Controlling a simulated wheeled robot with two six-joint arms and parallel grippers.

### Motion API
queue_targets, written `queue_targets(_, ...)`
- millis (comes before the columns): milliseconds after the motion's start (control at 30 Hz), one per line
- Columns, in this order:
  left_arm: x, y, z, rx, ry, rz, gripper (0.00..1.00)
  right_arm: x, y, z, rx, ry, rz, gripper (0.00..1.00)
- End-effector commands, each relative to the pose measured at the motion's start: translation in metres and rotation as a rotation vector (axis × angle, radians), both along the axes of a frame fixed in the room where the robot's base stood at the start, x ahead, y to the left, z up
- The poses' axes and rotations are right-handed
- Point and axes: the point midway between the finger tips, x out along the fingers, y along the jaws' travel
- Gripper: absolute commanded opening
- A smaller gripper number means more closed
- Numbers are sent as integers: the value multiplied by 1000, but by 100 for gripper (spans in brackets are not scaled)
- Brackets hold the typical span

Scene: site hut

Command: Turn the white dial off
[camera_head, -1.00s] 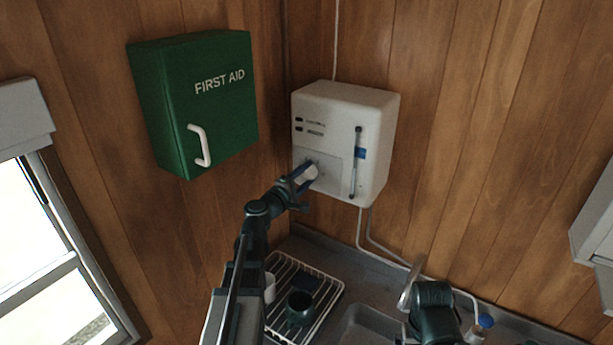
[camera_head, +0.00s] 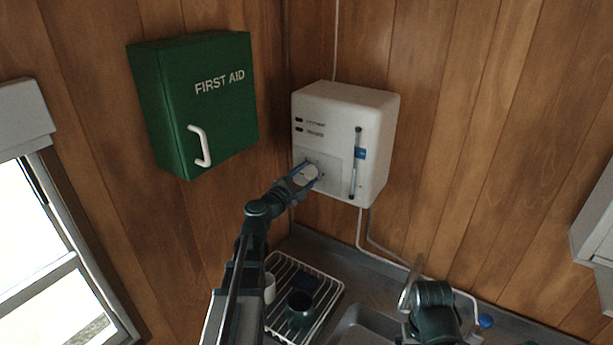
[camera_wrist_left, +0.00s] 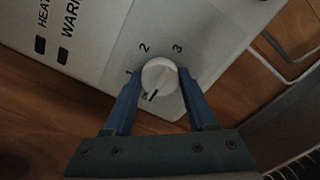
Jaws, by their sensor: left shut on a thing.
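The white dial (camera_wrist_left: 160,75) sits on the front of the white wall unit (camera_head: 379,118), low on its left side; it also shows in the head view (camera_head: 311,172). Its dark pointer line points down and slightly left in the left wrist view. The printed numbers 1, 2 and 3 run around its upper side there; a mark by the pointer is too small to read. My left gripper (camera_wrist_left: 158,83) is shut on the dial, one blue finger on each side; it also shows in the head view (camera_head: 304,173). My right gripper is not in view.
A green first aid box (camera_head: 185,90) hangs left of the unit. Below are a dish rack (camera_head: 325,312) with a dark mug (camera_head: 300,306), and a sink (camera_head: 362,322). A cable (camera_head: 361,230) runs down from the unit. My right forearm is near the sink.

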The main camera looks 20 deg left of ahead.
Motion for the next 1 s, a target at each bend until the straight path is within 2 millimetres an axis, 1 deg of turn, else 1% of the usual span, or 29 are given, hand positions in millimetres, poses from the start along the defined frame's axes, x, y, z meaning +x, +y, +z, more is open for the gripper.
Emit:
queue_targets(333, -2, -1, -1, 0, 2, -2, 1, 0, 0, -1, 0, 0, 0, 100)
queue_targets(367, -2, -1, -1, 0, 2, -2, 62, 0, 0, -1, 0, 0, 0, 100)
queue_targets(400, -2, -1, -1, 0, 2, -2, 70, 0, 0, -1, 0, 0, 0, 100)
queue_targets(500, -1, -1, -1, -1, 2, -1, 87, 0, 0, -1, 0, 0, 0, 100)
queue_targets(800, -1, -1, 0, -1, 1, -1, 87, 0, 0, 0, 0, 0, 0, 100)
queue_targets(1000, -7, -4, 0, -1, 1, -3, 87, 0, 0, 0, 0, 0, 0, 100)
